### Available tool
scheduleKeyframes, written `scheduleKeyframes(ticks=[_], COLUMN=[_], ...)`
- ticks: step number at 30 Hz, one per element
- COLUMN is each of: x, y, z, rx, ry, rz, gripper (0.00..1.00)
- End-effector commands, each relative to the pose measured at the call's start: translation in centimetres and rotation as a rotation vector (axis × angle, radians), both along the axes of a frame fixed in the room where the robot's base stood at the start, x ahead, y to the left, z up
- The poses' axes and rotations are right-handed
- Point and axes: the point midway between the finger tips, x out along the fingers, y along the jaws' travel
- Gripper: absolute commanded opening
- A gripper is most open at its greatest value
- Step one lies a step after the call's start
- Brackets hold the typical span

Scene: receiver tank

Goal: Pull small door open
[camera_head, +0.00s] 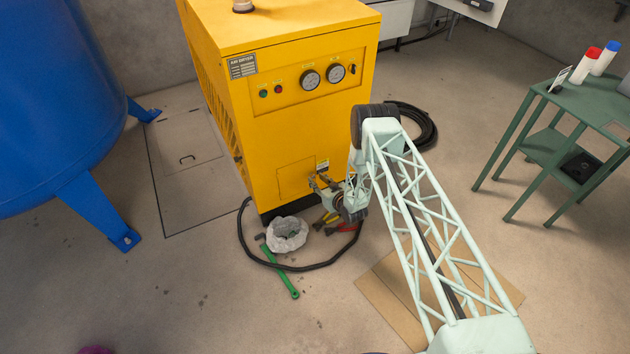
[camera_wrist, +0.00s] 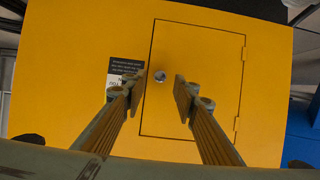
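The small door (camera_head: 291,181) is a yellow panel low on the front of the yellow air dryer (camera_head: 305,130). In the wrist view the door (camera_wrist: 212,65) looks shut, flush in its dark outline, with hinges on its right edge. A round grey knob (camera_wrist: 160,76) sits near its left edge. My gripper (camera_head: 313,181) is at the door's right side in the head view. In the wrist view my gripper (camera_wrist: 160,88) is open, with one finger on each side of the knob. I cannot tell whether the fingers touch the door.
A dark label (camera_wrist: 125,73) is left of the door. On the floor below are a white bag (camera_head: 287,234), a green tool (camera_head: 283,273), red and yellow tools (camera_head: 333,222) and a black hose (camera_head: 300,268). A blue tank (camera_head: 60,90) stands left, a green table (camera_head: 575,125) right.

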Motion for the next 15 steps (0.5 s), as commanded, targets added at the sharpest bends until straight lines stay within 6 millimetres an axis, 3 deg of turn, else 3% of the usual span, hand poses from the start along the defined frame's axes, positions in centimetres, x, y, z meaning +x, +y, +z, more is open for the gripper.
scheduleKeyframes(ticks=[6, 15], x=[1.7, 2.2], y=[0.8, 1.0], z=[-0.8, -1.0], rx=[0.0, 0.0], ry=[-0.001, 0.0], rz=[0.0, -0.001], gripper=[0.27, 0.27])
